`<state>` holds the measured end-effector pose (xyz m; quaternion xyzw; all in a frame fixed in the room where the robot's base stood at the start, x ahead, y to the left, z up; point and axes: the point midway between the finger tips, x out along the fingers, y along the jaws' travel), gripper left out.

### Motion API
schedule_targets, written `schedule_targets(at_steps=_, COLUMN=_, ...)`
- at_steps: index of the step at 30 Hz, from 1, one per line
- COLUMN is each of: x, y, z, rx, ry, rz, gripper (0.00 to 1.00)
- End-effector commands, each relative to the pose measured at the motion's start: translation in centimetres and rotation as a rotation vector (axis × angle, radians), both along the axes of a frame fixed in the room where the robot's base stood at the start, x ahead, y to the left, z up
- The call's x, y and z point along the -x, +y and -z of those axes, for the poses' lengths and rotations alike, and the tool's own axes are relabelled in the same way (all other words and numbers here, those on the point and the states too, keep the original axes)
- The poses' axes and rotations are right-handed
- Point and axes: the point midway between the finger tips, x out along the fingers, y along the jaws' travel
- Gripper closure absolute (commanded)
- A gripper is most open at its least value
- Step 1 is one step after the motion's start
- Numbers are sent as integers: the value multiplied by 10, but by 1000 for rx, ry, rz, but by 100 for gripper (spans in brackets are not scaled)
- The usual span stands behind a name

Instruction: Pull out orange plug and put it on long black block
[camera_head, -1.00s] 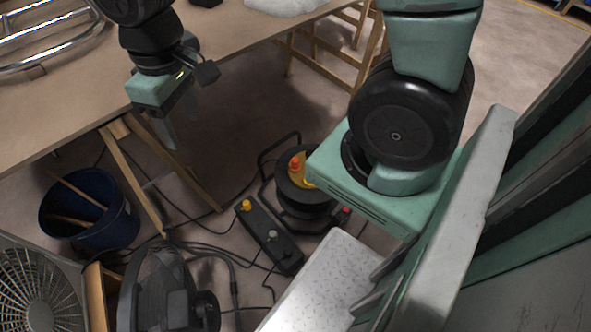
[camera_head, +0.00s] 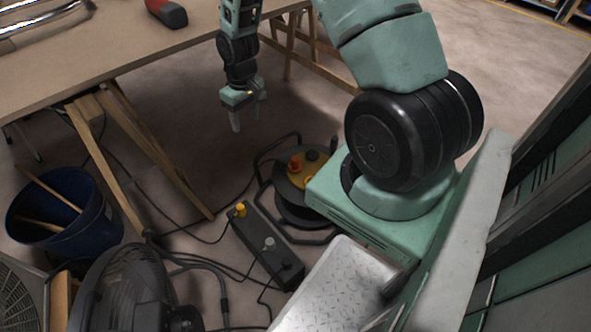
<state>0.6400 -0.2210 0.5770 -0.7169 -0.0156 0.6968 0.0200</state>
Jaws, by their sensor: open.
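The orange plug (camera_head: 294,167) stands upright on the yellow face of a black cable reel (camera_head: 290,200) on the floor, partly hidden behind my arm's base. The long black block (camera_head: 255,238) is a socket strip lying on the floor just left of the reel. It holds a yellow plug (camera_head: 240,209) at its far end, a grey plug (camera_head: 268,243) near its middle and a dark one towards its near end. My gripper (camera_head: 249,114) is open and empty. It points down in the air beside the table edge, above and left of the reel in the picture.
A wooden table (camera_head: 110,50) on trestle legs stands at left, with a red and black tool (camera_head: 167,12) near its edge. A blue bucket (camera_head: 62,225), a black fan (camera_head: 125,290) and loose cables crowd the floor at lower left. Floor beyond the reel is clear.

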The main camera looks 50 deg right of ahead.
Motion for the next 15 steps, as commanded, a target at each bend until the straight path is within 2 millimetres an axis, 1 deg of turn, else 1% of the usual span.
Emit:
schedule_targets(at_steps=1, x=2, y=-15, z=26, rx=2, ry=6, rz=23, gripper=44)
schedule_targets(at_steps=3, x=5, y=-33, z=48, rx=9, ry=8, rz=47, gripper=44)
schedule_targets(at_steps=5, x=8, y=-48, z=68, rx=12, ry=10, rz=66, gripper=44)
schedule_targets(at_steps=9, x=19, y=-83, z=113, rx=23, ry=18, rz=110, gripper=44)
schedule_targets(at_steps=12, x=29, y=-105, z=143, rx=30, ry=22, rz=138, gripper=44)
schedule_targets(at_steps=15, x=38, y=-123, z=168, rx=36, ry=27, rz=162, gripper=44)
